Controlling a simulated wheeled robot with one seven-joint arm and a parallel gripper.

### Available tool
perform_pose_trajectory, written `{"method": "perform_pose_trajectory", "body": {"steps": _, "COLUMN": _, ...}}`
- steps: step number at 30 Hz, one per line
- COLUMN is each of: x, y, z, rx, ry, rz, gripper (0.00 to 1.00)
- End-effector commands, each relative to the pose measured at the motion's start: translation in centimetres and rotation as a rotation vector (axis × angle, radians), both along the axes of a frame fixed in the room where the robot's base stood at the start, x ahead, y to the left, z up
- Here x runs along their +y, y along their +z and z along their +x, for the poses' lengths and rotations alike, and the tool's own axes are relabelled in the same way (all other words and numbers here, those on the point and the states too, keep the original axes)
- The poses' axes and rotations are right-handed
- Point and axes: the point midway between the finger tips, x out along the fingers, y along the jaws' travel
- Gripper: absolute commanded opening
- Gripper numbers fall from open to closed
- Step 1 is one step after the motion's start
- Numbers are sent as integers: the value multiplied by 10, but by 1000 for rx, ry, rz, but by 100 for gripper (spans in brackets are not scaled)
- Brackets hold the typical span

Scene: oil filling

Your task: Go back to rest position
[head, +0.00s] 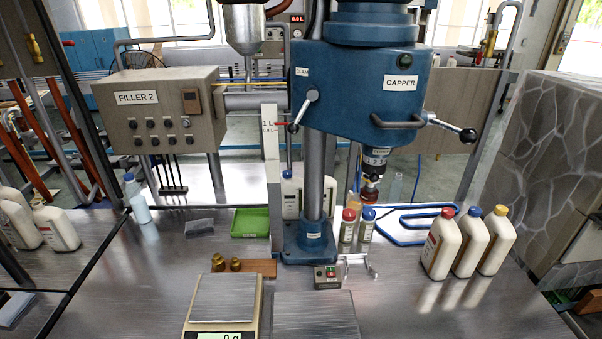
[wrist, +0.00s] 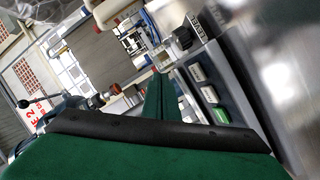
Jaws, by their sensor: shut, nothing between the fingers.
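My gripper (wrist: 160,82) shows only in the wrist view, where its green fingers point away from the camera and are together with nothing between them. The wrist picture is tilted and partly blurred. No part of my arm shows in the head view. In the head view the blue capper (head: 365,90) stands over the metal table, and the filler 2 box (head: 158,110) is to its left. The gripper's exact place relative to them cannot be told.
A scale (head: 225,302) reading 0 g sits at the table's front. Three white bottles (head: 470,242) stand at the right. Two small bottles with red and blue caps (head: 357,228) stand by the capper column. A green tray (head: 250,223) and brass weights (head: 226,263) lie left of it.

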Motion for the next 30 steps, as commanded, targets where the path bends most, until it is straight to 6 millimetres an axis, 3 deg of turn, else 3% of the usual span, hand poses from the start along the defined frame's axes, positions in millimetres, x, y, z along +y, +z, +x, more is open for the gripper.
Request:
{"method": "perform_pose_trajectory", "body": {"steps": 3, "x": 25, "y": -21, "z": -36, "rx": 13, "ry": 56, "rz": 99, "gripper": 0}}
{"method": "perform_pose_trajectory", "body": {"steps": 9, "x": 66, "y": -42, "z": -95, "rx": 19, "ry": 121, "rz": 301, "gripper": 0}}
{"method": "perform_pose_trajectory", "body": {"steps": 18, "x": 122, "y": -42, "z": -186, "rx": 5, "ry": 125, "rz": 659, "gripper": 0}}
{"method": "perform_pose_trajectory", "body": {"steps": 24, "x": 140, "y": -32, "z": -220, "rx": -20, "ry": 92, "rz": 821, "gripper": 0}}
{"method": "perform_pose_trajectory", "body": {"steps": 30, "x": 145, "y": -28, "z": -229, "rx": -30, "ry": 80, "rz": 869, "gripper": 0}}
